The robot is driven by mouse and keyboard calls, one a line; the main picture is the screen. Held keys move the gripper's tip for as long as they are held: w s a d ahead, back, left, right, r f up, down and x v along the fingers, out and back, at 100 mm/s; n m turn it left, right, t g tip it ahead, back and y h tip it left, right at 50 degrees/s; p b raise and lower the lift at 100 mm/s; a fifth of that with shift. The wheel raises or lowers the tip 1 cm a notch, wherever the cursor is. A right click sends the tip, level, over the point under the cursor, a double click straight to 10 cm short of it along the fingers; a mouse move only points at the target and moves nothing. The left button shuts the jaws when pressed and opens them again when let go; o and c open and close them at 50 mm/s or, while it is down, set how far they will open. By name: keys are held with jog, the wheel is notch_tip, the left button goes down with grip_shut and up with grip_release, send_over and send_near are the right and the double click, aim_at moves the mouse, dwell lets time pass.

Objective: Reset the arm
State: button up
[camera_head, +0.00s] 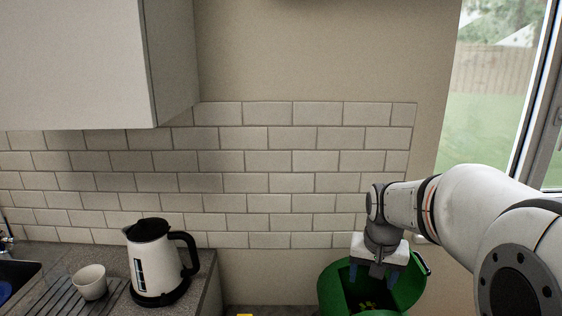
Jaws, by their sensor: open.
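My arm reaches in from the right edge of the head view, and my gripper (370,274) points down at its end. The gripper is over the mouth of a green bin (332,291), with its fingers at or just inside the opening. The fingers are open and I see nothing held between them. Some small yellow things (367,305) lie in the dark inside of the bin, too small to tell what they are.
A white and black kettle (146,262) and a white cup (90,282) stand on the counter at the left, beside a dark sink (15,275). A wall cabinet (75,60) hangs above. A tiled wall is behind, and a window is at the right.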

jog(key=s+a+n, duration=0.1)
jog(key=s+a, duration=0.1)
jog(key=s, duration=0.6)
jog(key=s+a+n+t, duration=0.1)
jog(key=s+a+n, duration=0.1)
jog(key=s, duration=0.7)
jog(key=shift+a+n+y, duration=0.3)
jog(key=shift+a, duration=0.25)
jog(key=shift+r, duration=0.1)
